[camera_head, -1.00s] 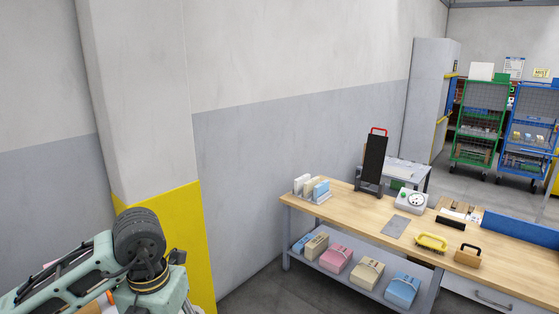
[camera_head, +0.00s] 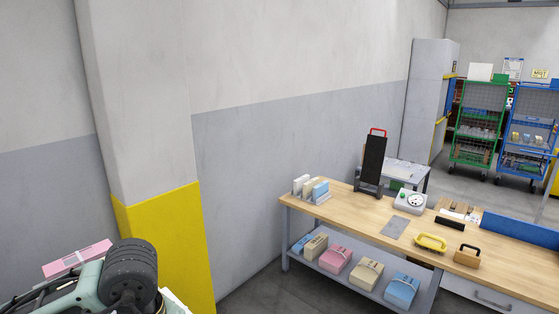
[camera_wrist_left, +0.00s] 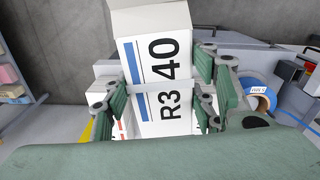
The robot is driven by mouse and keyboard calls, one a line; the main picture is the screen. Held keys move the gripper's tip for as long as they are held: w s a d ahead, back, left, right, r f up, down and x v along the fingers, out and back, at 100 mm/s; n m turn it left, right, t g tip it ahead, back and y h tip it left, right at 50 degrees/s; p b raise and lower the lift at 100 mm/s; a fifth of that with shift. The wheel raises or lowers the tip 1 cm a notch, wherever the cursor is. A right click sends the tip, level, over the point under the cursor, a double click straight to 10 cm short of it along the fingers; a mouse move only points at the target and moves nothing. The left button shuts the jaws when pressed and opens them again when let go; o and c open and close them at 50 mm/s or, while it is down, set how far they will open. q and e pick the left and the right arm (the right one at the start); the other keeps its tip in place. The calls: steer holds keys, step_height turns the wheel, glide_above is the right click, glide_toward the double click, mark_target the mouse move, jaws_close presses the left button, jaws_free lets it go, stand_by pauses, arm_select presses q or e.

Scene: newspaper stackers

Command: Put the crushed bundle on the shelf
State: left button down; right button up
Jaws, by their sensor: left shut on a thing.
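In the left wrist view my left gripper (camera_wrist_left: 165,97) is shut on a white bundle (camera_wrist_left: 153,62) with a blue stripe, large black print reading "R3 40" and a pale strap around it. Its far end has a slanted, bent-looking face; I cannot tell whether it is crushed. In the head view my left arm (camera_head: 131,270) is at the lower left, and its fingers are hidden. The workbench's grey lower shelf (camera_head: 318,262) holds several strapped bundles, including a pink bundle (camera_head: 335,259) and a blue bundle (camera_head: 401,290). My right gripper is out of view.
Another pink bundle (camera_head: 78,258) shows behind my left arm. A yellow and white pillar (camera_head: 165,235) stands close to the arm's right. The wooden benchtop (camera_head: 365,207) carries a scale (camera_head: 411,201) and tools. In the wrist view a blue tape roll (camera_wrist_left: 258,95) lies right of the gripper.

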arm_select(q)
steer(key=m, duration=0.2)
steer(key=s+m, duration=0.1)
steer(key=m, duration=0.3)
steer(key=shift+s+d+f, duration=0.15)
steer(key=shift+s, duration=0.15)
steer(key=m, duration=0.1)
steer(key=s+m, duration=0.1)
steer(key=m, duration=0.3)
steer(key=shift+s+d+f, duration=0.1)
steer(key=shift+s+f, duration=0.05)
steer(key=shift+s, duration=0.1)
